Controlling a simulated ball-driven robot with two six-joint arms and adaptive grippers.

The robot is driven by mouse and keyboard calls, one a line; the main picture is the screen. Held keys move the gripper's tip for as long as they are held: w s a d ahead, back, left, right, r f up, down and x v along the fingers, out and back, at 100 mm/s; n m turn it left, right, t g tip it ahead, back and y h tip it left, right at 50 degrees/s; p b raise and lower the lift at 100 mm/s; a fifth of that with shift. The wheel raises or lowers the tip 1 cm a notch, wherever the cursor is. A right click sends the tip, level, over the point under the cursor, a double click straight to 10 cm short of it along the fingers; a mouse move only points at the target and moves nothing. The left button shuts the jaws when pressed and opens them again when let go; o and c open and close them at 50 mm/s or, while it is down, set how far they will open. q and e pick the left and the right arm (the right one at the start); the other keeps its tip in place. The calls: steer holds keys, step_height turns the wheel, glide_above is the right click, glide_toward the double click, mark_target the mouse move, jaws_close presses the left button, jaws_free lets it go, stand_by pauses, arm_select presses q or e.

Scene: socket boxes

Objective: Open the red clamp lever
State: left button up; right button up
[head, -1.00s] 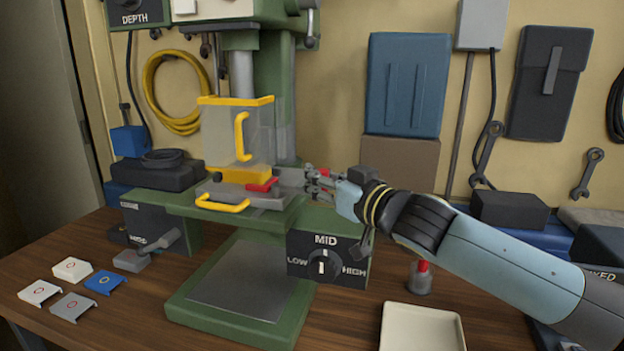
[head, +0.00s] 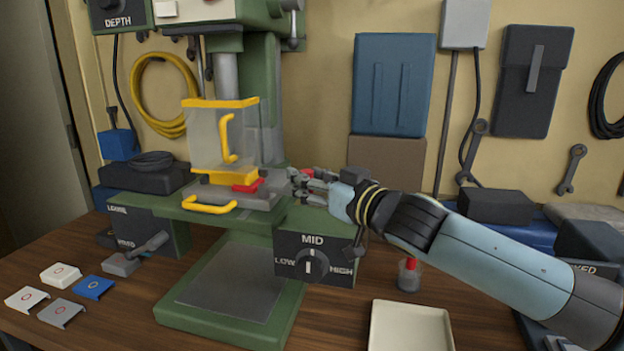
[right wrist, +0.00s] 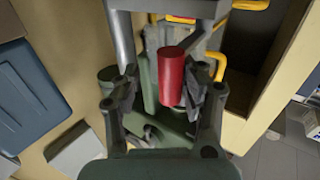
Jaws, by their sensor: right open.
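A red cylindrical grip (right wrist: 172,75) stands between the fingers of my right gripper (right wrist: 165,95) in the right wrist view. In the head view a small red part (head: 307,173) shows at my right gripper (head: 308,184), beside the right end of the press table. My right gripper is open around the grip; contact cannot be made out. A flat red piece (head: 248,186) lies on the grey clamp plate (head: 268,197) under the clear guard (head: 210,140). I cannot tell whether it joins the red grip. My left gripper is not in view.
The green press (head: 185,310) carries a MID selector knob (head: 312,264) just below my right gripper. A yellow handle (head: 210,208) sticks out in front. A cream tray (head: 410,306) and a small red-topped jar (head: 409,276) stand below my right arm. Several small plates lie at left.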

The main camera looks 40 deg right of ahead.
steer(key=shift+f, duration=0.15)
steer(key=shift+s, duration=0.5)
steer(key=s, duration=1.1)
steer(key=shift+d, duration=0.2)
